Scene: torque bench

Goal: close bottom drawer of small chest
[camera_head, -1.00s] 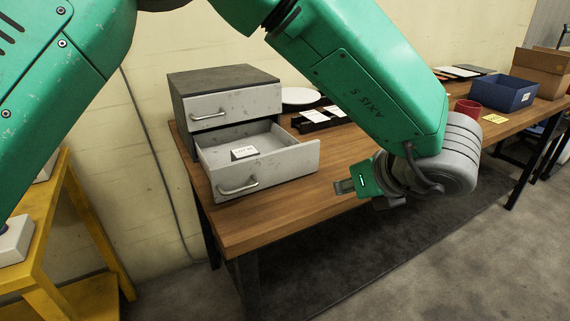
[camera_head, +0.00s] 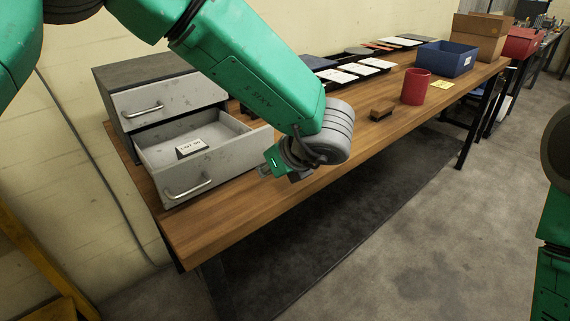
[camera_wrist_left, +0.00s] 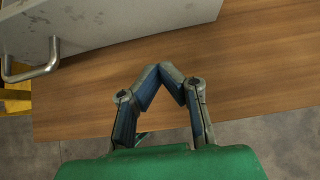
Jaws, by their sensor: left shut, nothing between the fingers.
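The small chest (camera_head: 150,72) stands at the left end of the wooden table, dark on top with grey drawer fronts. Its top drawer (camera_head: 190,95) is shut. Its bottom drawer (camera_head: 222,160) is pulled well out, with a small white label card (camera_head: 192,148) inside. My left gripper (camera_head: 263,171) is beside the right end of the drawer front, over the table, apart from it. In the left wrist view its fingertips (camera_wrist_left: 167,70) meet with nothing between them, and the drawer front (camera_wrist_left: 110,22) and its handle (camera_wrist_left: 32,70) show at upper left. My right gripper is out of view.
The wooden table (camera_head: 235,208) has bare room in front of the chest. Farther right are a brown block (camera_head: 382,110), a red cup (camera_head: 415,87), a blue box (camera_head: 446,58) and trays with white cards (camera_head: 355,70). Part of a yellow stand (camera_head: 35,262) shows at lower left.

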